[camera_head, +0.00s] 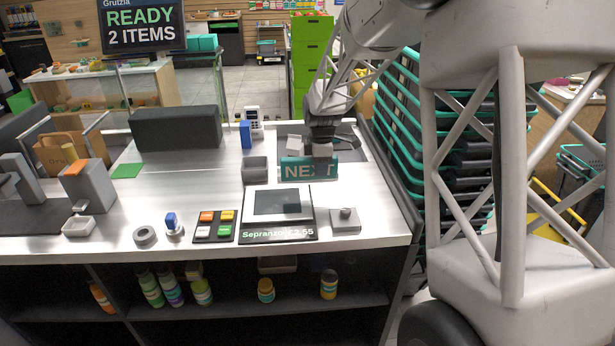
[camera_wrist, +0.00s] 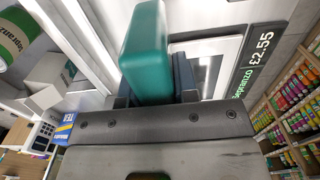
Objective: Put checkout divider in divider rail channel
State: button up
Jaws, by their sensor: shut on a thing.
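The checkout divider is a teal block (camera_head: 296,170) with "NEXT" in pale letters on its front. My gripper (camera_head: 322,152) is shut on the divider from above, near its middle, and hides part of the lettering. The divider stands out to both sides of the fingers, above the right part of the counter, behind the price display. In the wrist view the teal divider (camera_wrist: 146,48) juts out from between the fingers (camera_wrist: 155,88).
Green baskets (camera_head: 400,100) are stacked beyond the counter's right edge.

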jog(key=s, duration=0.1)
jog(key=s+d+f, duration=0.1)
jog(key=s, duration=0.2)
jog(key=shift+s+d+f, duration=0.25)
jog(key=shift+d+f, duration=0.05)
jog(key=shift+d, duration=0.05)
jog(key=shift+w, duration=0.1)
jog(key=shift+w+a+f, duration=0.2)
jog(key=shift+w+f, duration=0.05)
jog(key=shift+w, duration=2.4)
jog(key=shift+w+a+f, duration=0.2)
jog(key=shift+w, duration=2.45)
jog(key=shift+w+a+f, duration=0.2)
jog(key=shift+w+f, duration=0.05)
jog(key=shift+w, duration=2.4)
jog(key=shift+f, duration=1.8)
jog(key=shift+f, duration=0.35)
